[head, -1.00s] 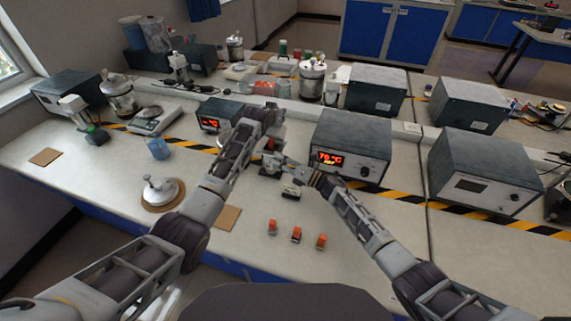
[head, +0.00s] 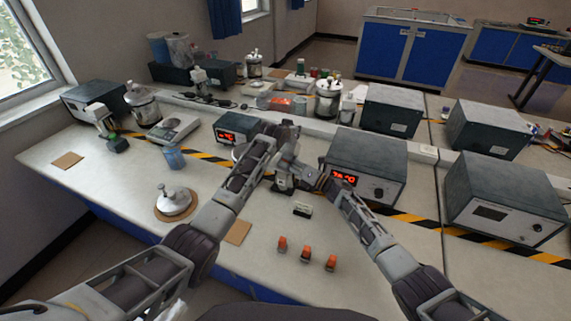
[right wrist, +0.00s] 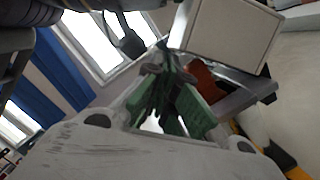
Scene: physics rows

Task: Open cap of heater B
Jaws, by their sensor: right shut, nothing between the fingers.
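Two dark boxes with red displays stand along the back of the bench: a larger one (head: 366,162) reading about 76 and a smaller one (head: 231,127) on the left. I cannot read which is heater B, and no cap is clear. My right gripper (head: 325,182) is shut and empty in front of the larger box's display. In the right wrist view its green-padded fingers (right wrist: 170,85) are close to an orange-red part (right wrist: 202,77). My left gripper (head: 287,178) is beside it, to the left; its fingers are hard to make out.
Several items lie in front: three small orange-topped pieces (head: 306,254), a small black-and-white block (head: 303,209) and a brown mat (head: 238,232). A metal lidded vessel (head: 173,200) stands at left. Another dark box (head: 504,196) is at right. The front bench strip is mostly clear.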

